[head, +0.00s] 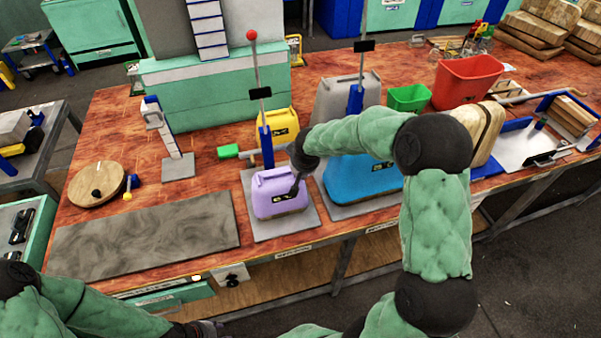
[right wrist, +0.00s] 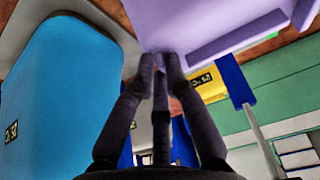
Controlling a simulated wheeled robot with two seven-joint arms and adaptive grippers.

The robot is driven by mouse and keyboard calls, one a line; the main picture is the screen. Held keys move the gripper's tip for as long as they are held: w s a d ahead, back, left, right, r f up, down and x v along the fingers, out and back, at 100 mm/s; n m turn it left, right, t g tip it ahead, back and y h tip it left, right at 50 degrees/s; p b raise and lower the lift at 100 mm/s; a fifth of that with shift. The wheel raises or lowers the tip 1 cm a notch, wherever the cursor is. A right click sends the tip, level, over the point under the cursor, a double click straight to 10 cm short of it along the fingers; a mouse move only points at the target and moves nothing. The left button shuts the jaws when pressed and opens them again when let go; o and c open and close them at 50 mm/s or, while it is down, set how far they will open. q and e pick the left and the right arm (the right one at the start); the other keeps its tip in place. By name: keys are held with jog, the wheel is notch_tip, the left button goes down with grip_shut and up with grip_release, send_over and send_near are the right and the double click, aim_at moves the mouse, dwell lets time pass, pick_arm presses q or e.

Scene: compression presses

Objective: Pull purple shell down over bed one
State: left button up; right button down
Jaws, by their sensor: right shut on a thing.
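The purple shell (head: 280,190) stands upright at the first press, above a grey base plate (head: 262,233) near the front of the bench. A thin brown band shows below its front edge; I cannot tell how far it covers bed one. In the right wrist view the purple shell (right wrist: 205,28) fills the top. My right gripper (head: 295,188) reaches in from the right and is shut on the shell's right side; its dark fingers (right wrist: 160,62) meet at the purple surface. My left gripper (head: 208,329) is low at the front edge of the view, partly cut off, away from the shell.
A blue shell (head: 355,182) stands close right, under my right arm. A red-knobbed lever (head: 252,38) and blue post (head: 265,145) rise behind the purple shell. A yellow shell (head: 276,128) and grey shell (head: 337,98) stand behind. A grey mat (head: 150,237) lies clear at left.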

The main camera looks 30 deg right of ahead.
jog(key=c, duration=1.2)
grip_release()
jog(key=v, duration=1.2)
jog(key=shift+s+a+f, duration=0.1)
